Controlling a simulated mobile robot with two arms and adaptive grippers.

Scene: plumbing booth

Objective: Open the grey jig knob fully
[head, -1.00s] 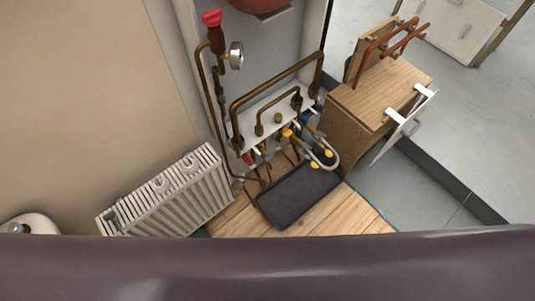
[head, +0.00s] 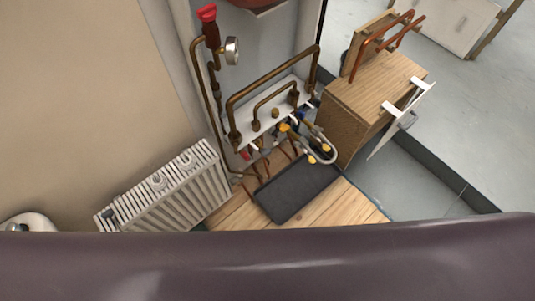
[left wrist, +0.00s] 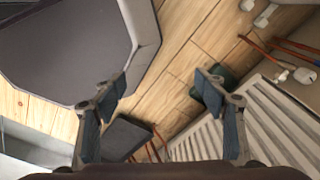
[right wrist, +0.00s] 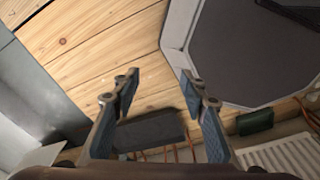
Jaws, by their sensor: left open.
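No part is clearly recognisable as the grey jig knob. In the head view, a small grey fitting (head: 407,121) is on the white panel (head: 390,138) at the right side of the wooden cabinet; it is too small to tell whether it is the knob or how it is turned. My left gripper (left wrist: 162,88) is open and empty in the left wrist view, above the floor. My right gripper (right wrist: 160,84) is open and empty in the right wrist view, also above the floor. Neither gripper shows in the head view, and neither touches anything.
The wooden cabinet (head: 350,120) carries bent copper pipes (head: 385,45) on top. A white manifold shelf (head: 265,128) with brass pipes stands left of it. A dark tray (head: 296,190) lies on the wooden floor. A white radiator (head: 165,185) is at left.

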